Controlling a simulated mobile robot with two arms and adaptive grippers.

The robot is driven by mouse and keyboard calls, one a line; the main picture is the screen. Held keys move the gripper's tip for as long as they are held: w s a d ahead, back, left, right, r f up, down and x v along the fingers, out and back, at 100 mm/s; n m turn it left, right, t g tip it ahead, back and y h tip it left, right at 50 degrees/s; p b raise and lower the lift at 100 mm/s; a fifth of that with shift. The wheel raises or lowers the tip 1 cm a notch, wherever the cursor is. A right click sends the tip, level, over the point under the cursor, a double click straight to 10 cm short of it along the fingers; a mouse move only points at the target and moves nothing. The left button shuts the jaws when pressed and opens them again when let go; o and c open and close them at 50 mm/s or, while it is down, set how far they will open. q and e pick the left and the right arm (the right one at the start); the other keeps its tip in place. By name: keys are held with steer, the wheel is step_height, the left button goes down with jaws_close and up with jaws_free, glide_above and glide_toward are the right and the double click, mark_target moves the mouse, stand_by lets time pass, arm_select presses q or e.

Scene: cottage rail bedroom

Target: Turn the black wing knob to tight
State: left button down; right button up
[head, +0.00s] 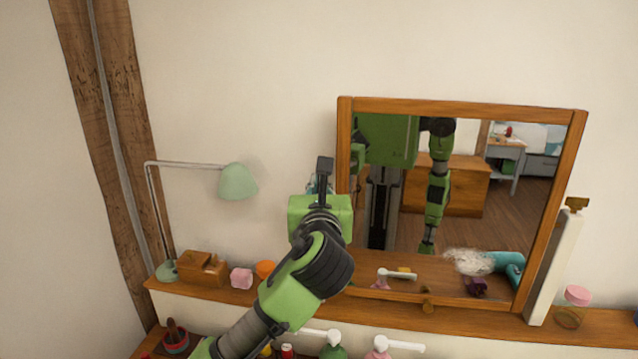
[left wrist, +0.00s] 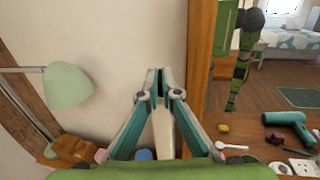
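In the left wrist view, the black wing knob (left wrist: 160,84) shows as a small dark sliver between the fingertips of my left gripper (left wrist: 160,76). The teal fingers converge closely on it from both sides, and it looks pinched. Its wings and angle are mostly hidden. A pale post (left wrist: 163,132) stands below it, between the fingers. In the head view my left gripper (head: 315,186) is at the mirror's left edge, and its own green wrist hides the knob and most of the fingers. My right gripper is not directly in view.
The wood-framed mirror (head: 464,105) stands just right of my left gripper, with a brass-coloured knob (head: 577,203) on its right post (head: 553,270). A green lamp (head: 237,181) and wooden box (head: 203,269) are left on the shelf. Pump bottles (head: 333,349) stand below. The mirror reflects my body.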

arm_select(q)
steer(key=m+g+h+p, duration=0.2)
steer(key=m+g+h, duration=0.2)
steer(key=h, duration=0.1)
steer(key=w+a+m+g+h+p, duration=0.1)
steer(key=m+g+h, duration=0.3)
steer(key=m+h, duration=0.1)
steer(key=a+m+g+h+p, duration=0.1)
steer(key=m+g+h+p, duration=0.1)
steer(key=m+h, duration=0.3)
steer(key=shift+w+a+g+h+p, duration=0.2)
steer(key=shift+w+g+h+p, duration=0.15)
steer(key=shift+g+h, duration=0.6)
steer(key=shift+r, duration=0.1)
steer(key=c, duration=2.5)
jaws_free()
steer(key=shift+c, duration=0.2)
